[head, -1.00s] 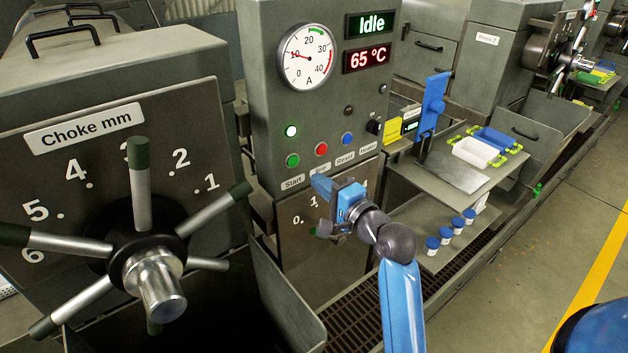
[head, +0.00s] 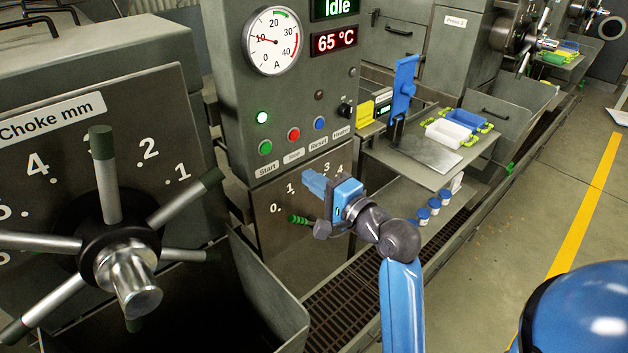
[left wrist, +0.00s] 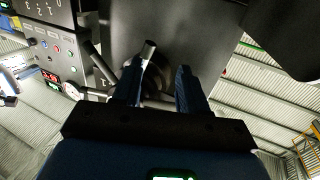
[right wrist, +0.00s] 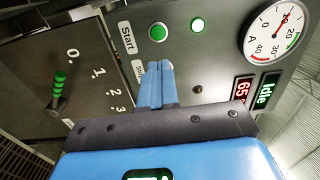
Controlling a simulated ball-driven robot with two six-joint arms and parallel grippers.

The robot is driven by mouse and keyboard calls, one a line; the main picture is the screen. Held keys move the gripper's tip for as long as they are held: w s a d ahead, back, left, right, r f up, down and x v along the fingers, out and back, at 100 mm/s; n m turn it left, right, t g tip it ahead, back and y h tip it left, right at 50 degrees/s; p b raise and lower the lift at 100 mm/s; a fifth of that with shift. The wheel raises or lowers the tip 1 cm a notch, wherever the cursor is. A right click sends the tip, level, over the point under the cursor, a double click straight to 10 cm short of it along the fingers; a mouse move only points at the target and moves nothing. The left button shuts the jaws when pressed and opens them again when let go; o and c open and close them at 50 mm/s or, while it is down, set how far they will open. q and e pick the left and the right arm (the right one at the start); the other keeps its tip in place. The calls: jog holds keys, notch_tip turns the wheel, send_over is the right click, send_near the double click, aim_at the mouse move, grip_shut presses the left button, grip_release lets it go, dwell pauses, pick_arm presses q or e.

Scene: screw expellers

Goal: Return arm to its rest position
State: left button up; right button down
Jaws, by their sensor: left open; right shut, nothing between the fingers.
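My right arm reaches in from the bottom of the head view. Its blue right gripper (head: 313,184) is in front of the panel below the control cabinet, with nothing held. In the right wrist view the right gripper (right wrist: 159,80) has its fingers pressed together, in front of the Start button's panel. A green-handled lever (head: 299,219) by a numbered scale shows just below the gripper; it also shows in the right wrist view (right wrist: 58,88). My left gripper (left wrist: 158,86) shows only in the left wrist view. Its fingers are apart and empty, and a dark hub with a metal spoke shows beyond.
The spoked choke wheel (head: 120,245) stands out at the left. The control cabinet (head: 285,95) shows Idle and 65 °C. A shelf (head: 425,150) at the right holds a white tray (head: 447,134) and a blue tray. Open floor (head: 520,220) lies at the right.

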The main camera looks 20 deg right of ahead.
pick_arm(q)
jog(key=shift+w, duration=0.1)
pick_arm(e)
jog(key=shift+w, duration=0.1)
jog(key=d+r+n+t+h, duration=0.3)
jog(key=d+t+h, duration=0.1)
jog(key=d, duration=0.1)
pick_arm(q)
jog(key=shift+f, duration=0.15)
pick_arm(e)
jog(key=s+d+f+n+h, duration=0.2)
jog(key=s+f+h, duration=0.2)
jog(key=f, duration=0.2)
pick_arm(q)
jog(key=shift+f+b, duration=0.1)
jog(key=shift+b, duration=0.2)
jog(key=shift+f, duration=0.2)
pick_arm(e)
jog(key=s+a+f+n+g+y, duration=0.1)
jog(key=s+a+f+n, duration=0.2)
jog(key=s+f, duration=0.6)
jog(key=s+a+f+n+g, duration=0.2)
jog(key=s+f+n, duration=0.4)
jog(key=s+f, duration=0.4)
jog(key=s+a, duration=0.1)
jog(key=s, duration=0.2)
jog(key=shift+s+a+f+y, duration=0.2)
jog(key=shift+s+f+y, duration=0.05)
jog(key=shift+s+y, duration=0.15)
